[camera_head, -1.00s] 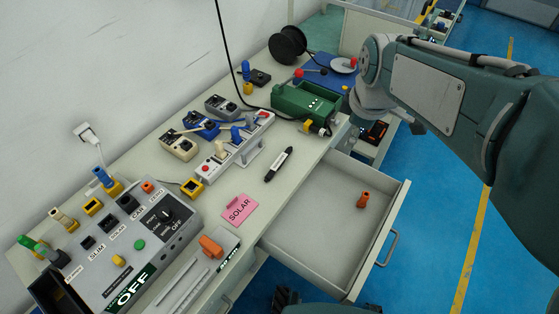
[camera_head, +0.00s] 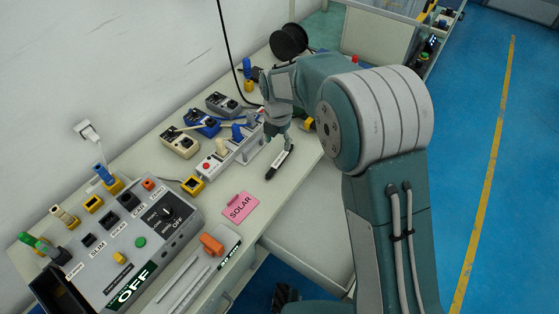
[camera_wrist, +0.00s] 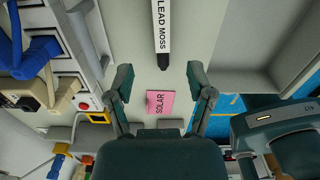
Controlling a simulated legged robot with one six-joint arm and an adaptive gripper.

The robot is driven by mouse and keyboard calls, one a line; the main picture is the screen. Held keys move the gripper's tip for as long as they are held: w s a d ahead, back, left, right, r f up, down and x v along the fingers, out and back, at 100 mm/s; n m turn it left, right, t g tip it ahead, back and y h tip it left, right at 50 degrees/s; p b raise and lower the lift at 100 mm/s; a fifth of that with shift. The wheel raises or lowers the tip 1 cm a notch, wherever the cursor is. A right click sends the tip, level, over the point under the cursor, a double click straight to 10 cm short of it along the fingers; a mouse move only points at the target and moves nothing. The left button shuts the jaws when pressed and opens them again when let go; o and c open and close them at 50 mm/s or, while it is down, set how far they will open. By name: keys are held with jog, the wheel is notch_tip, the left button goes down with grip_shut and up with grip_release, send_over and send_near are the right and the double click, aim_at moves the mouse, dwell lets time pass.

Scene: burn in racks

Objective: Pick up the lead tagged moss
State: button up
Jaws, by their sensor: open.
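The lead tagged moss (camera_head: 279,163) lies on the bench top, a slim black piece with a white label. In the wrist view its label reads LEAD MOSS (camera_wrist: 162,22), and its black tip points down the picture. My gripper (camera_wrist: 159,78) is open and empty, with its two fingers spread apart; the lead's tip shows between and just above the fingertips in that view. In the head view my gripper (camera_head: 277,138) hangs over the bench at the lead's far end and hides part of it. I cannot tell whether they touch.
A pink SOLAR card (camera_head: 240,206) lies nearer on the bench. A white socket strip (camera_head: 222,166) with plugs stands left of the lead. A grey control box (camera_head: 140,238) reading OFF is at front left.

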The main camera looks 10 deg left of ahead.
aim_at(279, 160)
jog(key=f, duration=0.8)
jog(key=shift+w+d+f, duration=0.1)
jog(key=shift+w+f, duration=0.1)
jog(key=shift+f, duration=0.05)
grip_shut()
